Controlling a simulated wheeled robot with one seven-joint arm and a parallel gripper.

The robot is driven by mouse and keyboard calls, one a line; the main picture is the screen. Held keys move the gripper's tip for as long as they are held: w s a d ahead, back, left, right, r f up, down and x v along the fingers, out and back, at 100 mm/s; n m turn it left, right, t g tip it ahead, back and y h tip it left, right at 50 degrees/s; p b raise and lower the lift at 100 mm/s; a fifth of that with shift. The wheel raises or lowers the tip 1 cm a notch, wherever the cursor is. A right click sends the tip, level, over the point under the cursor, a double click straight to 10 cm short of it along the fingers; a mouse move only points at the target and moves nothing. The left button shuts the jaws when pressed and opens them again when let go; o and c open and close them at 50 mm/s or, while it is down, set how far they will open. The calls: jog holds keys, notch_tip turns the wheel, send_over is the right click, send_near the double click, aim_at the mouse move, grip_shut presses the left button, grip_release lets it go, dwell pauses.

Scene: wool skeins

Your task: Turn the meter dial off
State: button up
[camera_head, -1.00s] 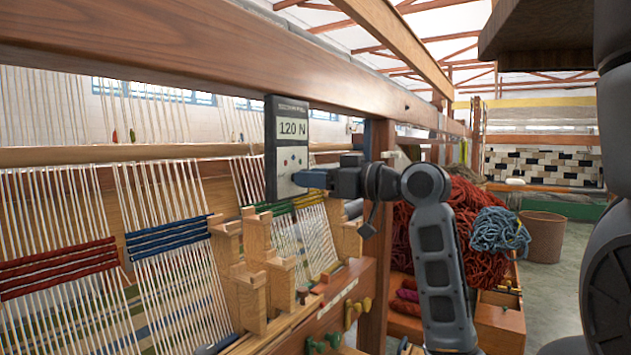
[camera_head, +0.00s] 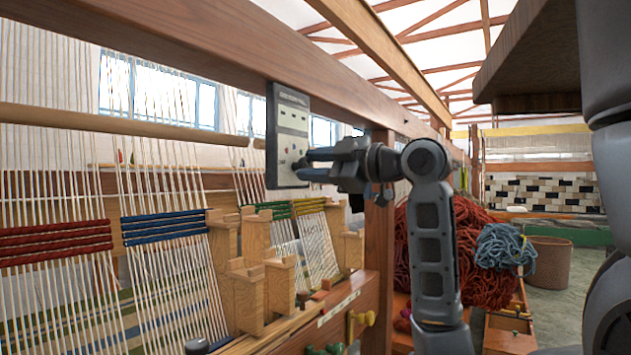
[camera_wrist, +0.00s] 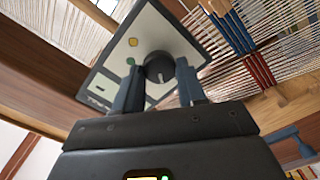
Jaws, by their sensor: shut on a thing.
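The meter (camera_head: 291,112) is a dark-sided box with a pale face, mounted upright on the loom's wooden beam. No number is readable on its display (camera_head: 293,118) in the head view. The meter's pale face also fills the top middle of the wrist view (camera_wrist: 135,25). Its dial (camera_wrist: 157,64) is a dark round knob with a light pointer mark. My gripper (camera_head: 304,165) reaches the meter's lower face from the right. In the wrist view its blue fingers (camera_wrist: 159,76) are shut on the dial, one on each side.
The loom beam (camera_head: 225,50) runs above the meter. Warp threads with red and blue bands (camera_head: 165,228) hang at left. Wooden blocks (camera_head: 247,290) stand below my gripper. Red wool (camera_head: 425,240) and blue wool (camera_head: 503,247) lie behind my arm, near a basket (camera_head: 549,262).

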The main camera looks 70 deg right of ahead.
jog(key=n+b, duration=0.3)
jog(key=n, duration=0.2)
jog(key=shift+f+b, duration=0.2)
jog(key=shift+b, duration=0.15)
jog(key=shift+n, duration=0.4)
jog(key=o, duration=1)
jog(key=shift+r, duration=0.1)
jog(key=shift+o, duration=0.2)
jog(key=shift+s, duration=0.1)
jog(key=v, duration=0.7)
jog(key=shift+s, duration=0.25)
jog(key=shift+a, duration=0.1)
